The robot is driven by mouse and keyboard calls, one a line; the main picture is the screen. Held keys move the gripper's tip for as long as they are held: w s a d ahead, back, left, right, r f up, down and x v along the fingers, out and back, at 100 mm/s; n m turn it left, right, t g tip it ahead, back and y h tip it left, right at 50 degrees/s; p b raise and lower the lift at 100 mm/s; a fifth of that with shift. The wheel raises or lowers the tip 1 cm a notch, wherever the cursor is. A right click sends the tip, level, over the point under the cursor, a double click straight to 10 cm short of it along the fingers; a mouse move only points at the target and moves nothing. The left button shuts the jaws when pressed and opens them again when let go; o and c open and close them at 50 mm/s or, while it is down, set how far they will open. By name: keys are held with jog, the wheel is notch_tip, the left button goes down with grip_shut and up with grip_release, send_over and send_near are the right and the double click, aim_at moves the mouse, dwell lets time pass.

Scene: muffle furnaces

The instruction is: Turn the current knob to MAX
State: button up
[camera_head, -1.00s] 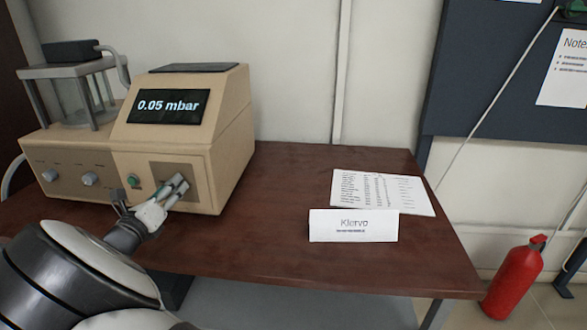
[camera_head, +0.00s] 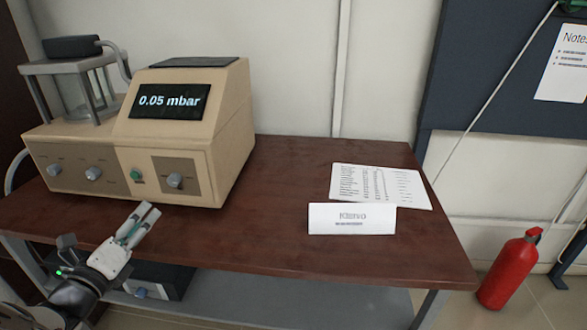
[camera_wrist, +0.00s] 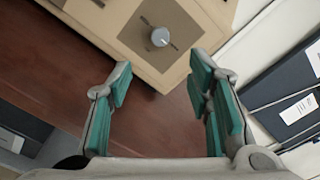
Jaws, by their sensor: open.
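A beige machine (camera_head: 228,135) with a lit display (camera_head: 169,102) reading "0.05 mbar" stands at the left of the table. A grey knob (camera_head: 175,180) sits on a darker square plate at the right of its front panel. It also shows at the top of the wrist view (camera_wrist: 160,37). Two more grey knobs, one at the left (camera_head: 54,170) and one beside it (camera_head: 93,174), share the panel. The labels are too small to read, as is the knob's setting. My gripper (camera_head: 146,209) is open and empty, below and left of the right knob, apart from it.
A green button (camera_head: 136,174) is left of the right knob. A glass chamber (camera_head: 85,92) stands on the machine. A white name card (camera_head: 352,218) and a printed sheet (camera_head: 380,186) lie to the right on the brown table (camera_head: 270,215). A red extinguisher (camera_head: 509,270) stands on the floor.

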jog(key=w+d+r+m+g+h+p, duration=0.1)
jog(key=d+m, duration=0.4)
jog(key=d, duration=0.5)
jog(key=w+d+r+m+g+h, duration=0.2)
jog(key=d+r+m+g, duration=0.3)
jog(key=d, duration=0.6)
jog(key=w+d+r+m+g+h+p, duration=0.1)
jog(key=w+d+r+m+g+h, duration=0.1)
jog(key=d+m, duration=0.5)
jog(key=shift+w+d+r+g+h+p, duration=0.25)
jog(key=shift+d+r+g+h, duration=0.75)
jog(key=shift+d, duration=1.1)
jog(key=shift+s+r+y, duration=0.1)
jog(key=shift+r+y, duration=0.1)
jog(key=shift+y, duration=0.1)
